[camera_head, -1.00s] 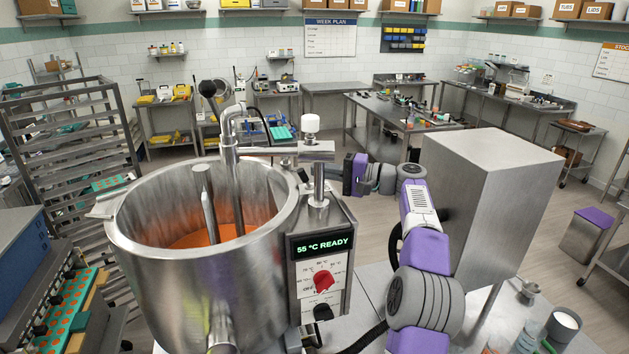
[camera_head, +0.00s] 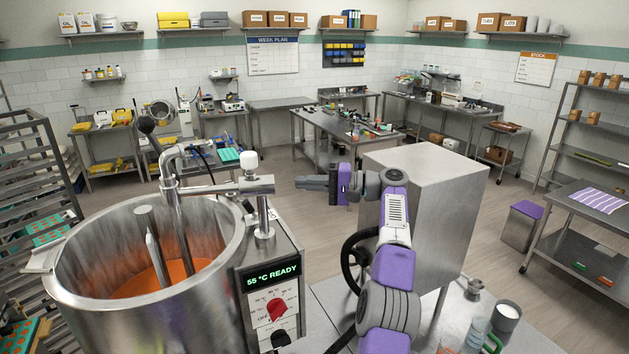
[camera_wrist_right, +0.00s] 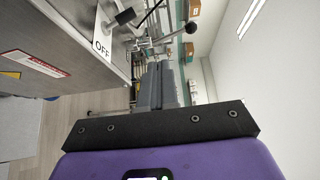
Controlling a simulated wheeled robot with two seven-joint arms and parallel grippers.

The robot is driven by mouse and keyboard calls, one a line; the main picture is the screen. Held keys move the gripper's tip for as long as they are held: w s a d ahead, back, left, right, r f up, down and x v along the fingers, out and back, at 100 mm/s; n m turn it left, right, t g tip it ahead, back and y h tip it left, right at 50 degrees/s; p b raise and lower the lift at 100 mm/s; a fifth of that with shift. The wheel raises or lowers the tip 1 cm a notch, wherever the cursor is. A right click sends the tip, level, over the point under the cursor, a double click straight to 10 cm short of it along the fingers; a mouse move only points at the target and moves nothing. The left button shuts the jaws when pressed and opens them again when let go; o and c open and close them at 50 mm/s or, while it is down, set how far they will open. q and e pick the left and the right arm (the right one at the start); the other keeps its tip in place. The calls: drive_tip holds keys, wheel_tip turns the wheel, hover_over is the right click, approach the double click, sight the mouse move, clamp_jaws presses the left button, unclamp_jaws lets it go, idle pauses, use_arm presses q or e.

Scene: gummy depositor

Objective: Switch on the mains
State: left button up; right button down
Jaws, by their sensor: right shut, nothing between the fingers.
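In the right wrist view a black switch lever (camera_wrist_right: 125,17) stands out from a grey metal face, beside a white plate marked OFF (camera_wrist_right: 102,46). This switch does not show in the head view. My right gripper (camera_head: 299,183) is beyond the control box (camera_head: 269,295) of the steel kettle, between it and the metal cabinet, with its fingers pointing left. In the wrist view its grey fingers (camera_wrist_right: 160,84) are together, empty, and apart from the lever. My left gripper is out of view.
The steel kettle (camera_head: 90,286) holds orange liquid. Open floor lies beyond the kettle.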

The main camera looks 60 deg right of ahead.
drive_tip(key=shift+s+d+r, duration=0.15)
drive_tip(key=shift+s+d, duration=0.05)
drive_tip(key=shift+s, duration=0.25)
drive_tip(key=shift+s+d+r, duration=0.15)
drive_tip(key=shift+s, duration=0.25)
idle(0.4)
